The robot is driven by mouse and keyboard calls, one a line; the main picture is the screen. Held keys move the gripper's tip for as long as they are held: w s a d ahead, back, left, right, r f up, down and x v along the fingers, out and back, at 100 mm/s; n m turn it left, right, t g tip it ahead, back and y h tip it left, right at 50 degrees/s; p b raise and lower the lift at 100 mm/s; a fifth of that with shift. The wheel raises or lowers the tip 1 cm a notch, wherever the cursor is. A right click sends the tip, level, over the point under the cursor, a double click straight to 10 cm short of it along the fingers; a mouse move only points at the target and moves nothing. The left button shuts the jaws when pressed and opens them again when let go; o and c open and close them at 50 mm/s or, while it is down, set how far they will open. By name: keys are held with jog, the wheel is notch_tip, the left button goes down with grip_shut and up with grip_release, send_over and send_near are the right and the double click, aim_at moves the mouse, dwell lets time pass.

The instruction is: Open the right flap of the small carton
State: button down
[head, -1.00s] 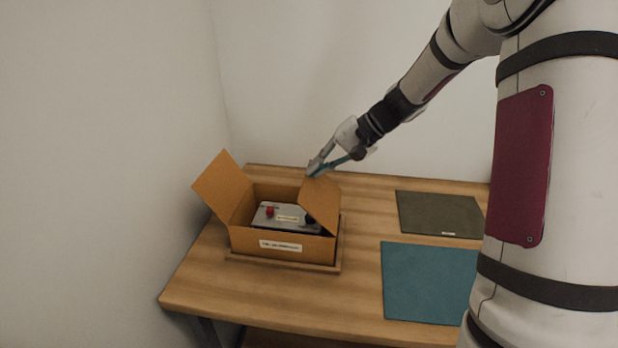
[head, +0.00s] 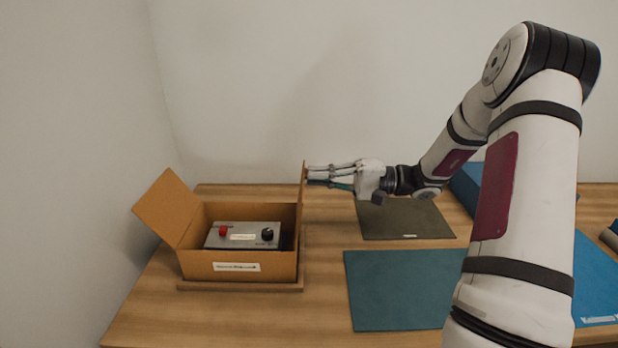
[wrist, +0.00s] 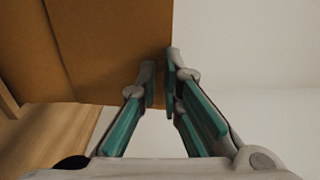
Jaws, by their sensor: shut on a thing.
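The small carton (head: 195,266) is a brown open box on the left of the table in the head view. Its right flap (head: 302,192) stands about upright, seen nearly edge-on. In the wrist view the flap (wrist: 115,45) is a large brown panel at the upper left. My gripper (head: 308,174) reaches in from the right and is shut on the flap near its upper edge. In the wrist view the fingertips (wrist: 160,82) lie at the panel's edge. The left flap (head: 163,207) leans outward, open.
A grey device (head: 243,236) with a red button and a black knob sits in the carton. The carton stands on a wooden tray (head: 240,286). A dark mat (head: 410,222) and a teal mat (head: 395,290) lie flat to the right. A wall rises on the left.

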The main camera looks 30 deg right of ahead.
jog(key=shift+s+d+f, duration=0.55)
jog(key=shift+d+f, duration=0.2)
jog(key=shift+f, duration=0.2)
jog(key=shift+s+d+f, duration=0.55)
jog(key=shift+d+f, duration=0.2)
jog(key=shift+f, duration=0.15)
jog(key=c, duration=1.9)
grip_release()
jog(key=shift+o, duration=0.7)
jog(key=shift+w+a+f, duration=0.1)
jog(key=shift+w+a, duration=0.05)
